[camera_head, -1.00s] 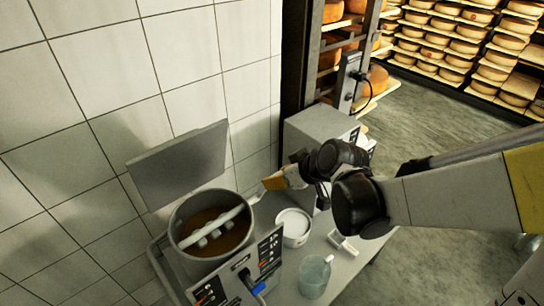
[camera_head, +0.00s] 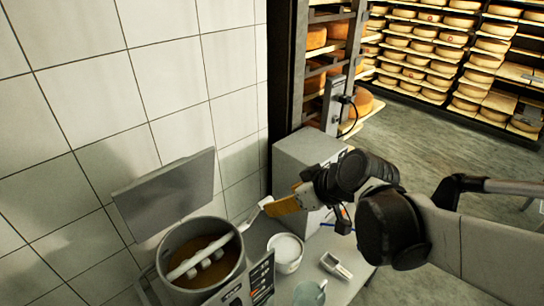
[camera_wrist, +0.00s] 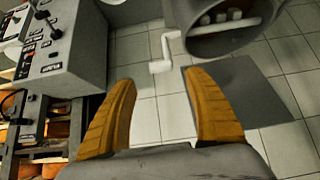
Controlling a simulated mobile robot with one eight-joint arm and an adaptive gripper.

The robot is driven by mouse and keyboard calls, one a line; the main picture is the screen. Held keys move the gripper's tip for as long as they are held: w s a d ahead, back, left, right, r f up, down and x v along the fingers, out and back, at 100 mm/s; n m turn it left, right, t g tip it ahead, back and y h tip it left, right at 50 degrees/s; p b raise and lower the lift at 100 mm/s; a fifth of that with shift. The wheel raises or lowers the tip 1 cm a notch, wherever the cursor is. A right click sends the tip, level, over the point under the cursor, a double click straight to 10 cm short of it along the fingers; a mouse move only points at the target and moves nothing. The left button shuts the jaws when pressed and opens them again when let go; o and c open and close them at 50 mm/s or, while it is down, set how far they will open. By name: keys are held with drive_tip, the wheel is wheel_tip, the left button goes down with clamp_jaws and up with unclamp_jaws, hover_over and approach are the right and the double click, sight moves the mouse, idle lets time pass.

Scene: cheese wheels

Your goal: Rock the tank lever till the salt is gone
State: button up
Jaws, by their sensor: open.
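The round metal tank (camera_head: 161,262) holds brown liquid, with a white bar with knobs lying across its mouth. The pale cranked tank lever (camera_head: 250,216) juts out at the tank's right rim. In the wrist view the lever (camera_wrist: 165,50) shows as a bent rod, its end lying ahead of and between my fingertips. My gripper (camera_head: 272,206) has orange fingers at the lever's end; I cannot tell whether they touch it. In the wrist view my gripper (camera_wrist: 158,82) is open, with nothing between its fingers. I cannot make out salt in the liquid.
A white bowl (camera_head: 287,251) with white contents, a scoop (camera_head: 337,266) and a glass jug (camera_head: 309,293) stand right of the tank. A control panel (camera_head: 247,287) is in front. A grey box (camera_head: 308,152) stands behind my gripper. A grey panel (camera_head: 165,190) rises behind the tank.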

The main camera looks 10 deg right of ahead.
drive_tip(key=v, duration=0.3)
drive_tip(key=shift+s+r, duration=0.1)
idle(0.8)
